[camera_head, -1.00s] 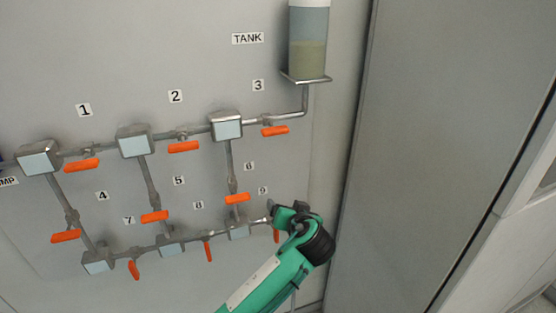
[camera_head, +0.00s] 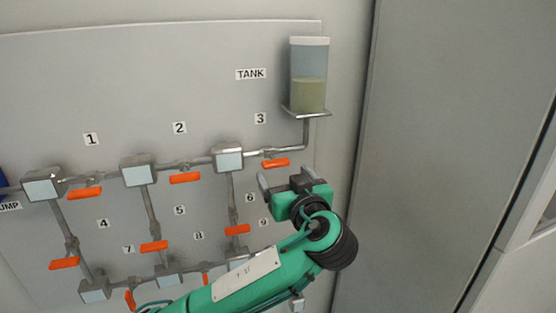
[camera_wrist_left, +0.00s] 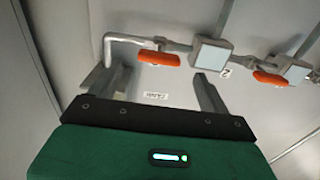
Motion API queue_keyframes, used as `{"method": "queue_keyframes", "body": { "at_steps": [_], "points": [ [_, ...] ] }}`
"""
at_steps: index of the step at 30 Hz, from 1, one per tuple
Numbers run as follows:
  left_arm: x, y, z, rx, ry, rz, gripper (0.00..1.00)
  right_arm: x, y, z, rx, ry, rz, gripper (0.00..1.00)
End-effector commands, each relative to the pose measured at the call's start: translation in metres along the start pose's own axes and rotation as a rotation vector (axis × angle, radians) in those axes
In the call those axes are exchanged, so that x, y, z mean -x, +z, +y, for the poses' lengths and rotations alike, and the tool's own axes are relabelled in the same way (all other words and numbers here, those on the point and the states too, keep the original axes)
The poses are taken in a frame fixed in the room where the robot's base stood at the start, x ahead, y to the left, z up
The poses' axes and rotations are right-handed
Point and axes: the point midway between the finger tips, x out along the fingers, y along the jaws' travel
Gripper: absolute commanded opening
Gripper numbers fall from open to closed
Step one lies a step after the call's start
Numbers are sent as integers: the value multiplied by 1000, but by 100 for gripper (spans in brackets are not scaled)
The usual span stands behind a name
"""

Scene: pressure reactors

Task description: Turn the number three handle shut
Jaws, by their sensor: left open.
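The number three handle (camera_head: 275,162) is an orange lever on the pipe below the label 3 (camera_head: 260,118), lying roughly along the pipe between a grey box and the tank. My left gripper (camera_head: 284,178) is just below it in the head view, open and empty, fingers pointing up toward it. In the left wrist view the number three handle (camera_wrist_left: 159,58) shows beyond the open fingers (camera_wrist_left: 150,88), between them in the picture and apart from them. My right gripper is not in view.
The tank (camera_head: 309,80) stands on a small shelf at the upper right of the panel. The number two handle (camera_head: 185,178) is left of the grey junction box (camera_head: 228,158). Other orange handles and pipes lie below. A grey cabinet side (camera_head: 440,150) is at the right.

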Motion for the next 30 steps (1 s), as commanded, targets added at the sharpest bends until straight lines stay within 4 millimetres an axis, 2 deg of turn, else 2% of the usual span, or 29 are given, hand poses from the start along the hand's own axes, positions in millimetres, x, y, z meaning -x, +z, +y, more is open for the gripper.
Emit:
{"method": "queue_keyframes", "body": {
  "at_steps": [3, 9, 20, 21, 27, 28, 30],
  "points": [
    [-23, -3, 0, -5, -3, 1, 80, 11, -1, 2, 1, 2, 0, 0],
    [-46, -1, 0, -3, -1, 1, 80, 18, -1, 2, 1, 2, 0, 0],
    [-52, 1, 0, -1, 1, 0, 80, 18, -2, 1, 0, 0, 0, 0],
    [-52, 1, 0, -1, 1, 0, 78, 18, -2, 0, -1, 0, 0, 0],
    [-52, 1, 0, -1, 1, 0, 39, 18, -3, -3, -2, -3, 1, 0],
    [-52, 1, 0, -1, 1, 0, 35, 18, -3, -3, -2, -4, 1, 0],
    [-52, 1, 0, -2, 1, -1, 35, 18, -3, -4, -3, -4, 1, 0]
  ]
}}
